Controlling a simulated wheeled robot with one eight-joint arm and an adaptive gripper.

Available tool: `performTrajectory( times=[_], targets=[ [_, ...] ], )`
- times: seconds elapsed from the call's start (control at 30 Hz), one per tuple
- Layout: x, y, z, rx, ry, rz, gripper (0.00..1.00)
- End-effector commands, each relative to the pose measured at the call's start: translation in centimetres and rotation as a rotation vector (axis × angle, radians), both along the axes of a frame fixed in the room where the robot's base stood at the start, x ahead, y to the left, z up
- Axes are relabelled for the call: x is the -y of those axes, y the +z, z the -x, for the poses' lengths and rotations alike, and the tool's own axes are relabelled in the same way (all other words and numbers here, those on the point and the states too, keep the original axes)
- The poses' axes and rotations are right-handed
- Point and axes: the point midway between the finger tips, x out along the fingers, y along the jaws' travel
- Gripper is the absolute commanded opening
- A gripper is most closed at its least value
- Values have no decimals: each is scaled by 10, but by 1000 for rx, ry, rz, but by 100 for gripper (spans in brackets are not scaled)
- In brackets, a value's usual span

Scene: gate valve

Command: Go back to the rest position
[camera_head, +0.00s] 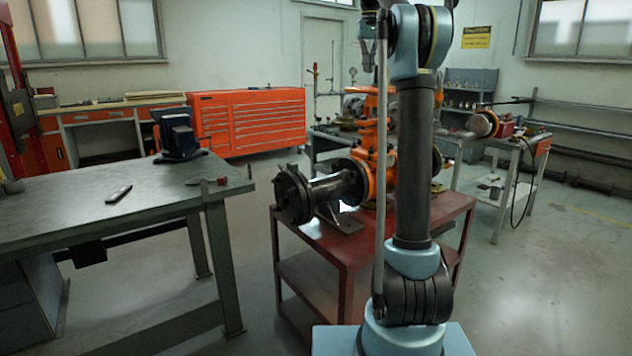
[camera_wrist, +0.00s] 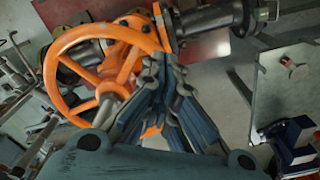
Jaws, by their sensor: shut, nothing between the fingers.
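An orange gate valve (camera_head: 376,160) stands on a red-brown cart, partly hidden behind my upright arm in the head view. Its orange handwheel (camera_wrist: 55,85) shows at the left of the wrist view, with grey pipe and flanges beside it. My gripper (camera_head: 367,62) is high up near the top of the head view, left of my arm's top joint and apart from the valve. In the wrist view my gripper (camera_wrist: 167,68) has its blue-grey fingers together and empty. The valve lies beyond the fingers in that view, and no contact shows.
The red-brown cart (camera_head: 338,250) stands in front of me. A grey workbench (camera_head: 70,210) with a dark blue vise (camera_head: 180,138) is at the left. A red tool cabinet (camera_head: 245,120) is at the back. Open floor (camera_head: 550,270) lies at the right.

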Motion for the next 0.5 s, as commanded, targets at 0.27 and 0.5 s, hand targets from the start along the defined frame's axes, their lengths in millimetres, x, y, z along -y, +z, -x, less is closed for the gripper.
performTrajectory(
  times=[0.27,0.5],
  targets=[
    [1,-16,36,15,-7,-1,0],
    [0,-49,90,34,-13,-2,0]
  ],
)
